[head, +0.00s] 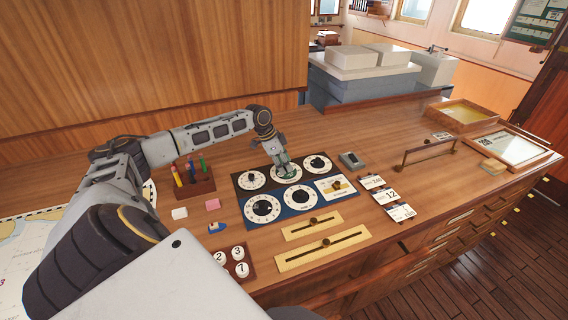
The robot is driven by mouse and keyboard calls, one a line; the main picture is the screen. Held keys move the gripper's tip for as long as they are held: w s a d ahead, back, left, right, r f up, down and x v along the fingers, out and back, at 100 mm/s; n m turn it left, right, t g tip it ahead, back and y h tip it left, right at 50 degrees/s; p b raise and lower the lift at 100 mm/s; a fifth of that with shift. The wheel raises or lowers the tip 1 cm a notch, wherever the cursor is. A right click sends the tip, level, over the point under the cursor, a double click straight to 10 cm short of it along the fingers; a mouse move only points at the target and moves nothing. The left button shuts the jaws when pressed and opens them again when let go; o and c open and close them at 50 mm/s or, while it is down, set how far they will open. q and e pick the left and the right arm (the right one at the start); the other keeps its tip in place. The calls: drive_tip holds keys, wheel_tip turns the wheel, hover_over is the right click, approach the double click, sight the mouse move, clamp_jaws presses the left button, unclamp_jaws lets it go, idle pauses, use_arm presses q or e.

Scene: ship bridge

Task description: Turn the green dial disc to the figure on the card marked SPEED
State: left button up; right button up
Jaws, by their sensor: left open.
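My left gripper (283,163) points down over the middle dial (292,181) of the back row on the dark dial panel. Its jaws are open around or just above the dial's centre; I cannot tell whether they touch it. A little green shows between the fingers, and the fingers hide most of the dial's centre and its pointer. Three white cards with dark figures lie right of the panel: a back card (373,182), a middle card (385,196) that reads 12, and a front card (401,213). Their small words are too small to read. My right gripper is out of view.
Other dials sit close by: back left (251,179), back right (317,164), front left (262,208) and front right (298,197). A brass slider plate (323,248) lies in front. A pen block (195,183) and a raised handle (430,149) stand on the desk.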

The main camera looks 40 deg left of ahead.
use_arm(q)
drive_tip(key=shift+f, duration=0.1)
clamp_jaws()
idle(0.3)
drive_tip(key=shift+m, duration=0.3)
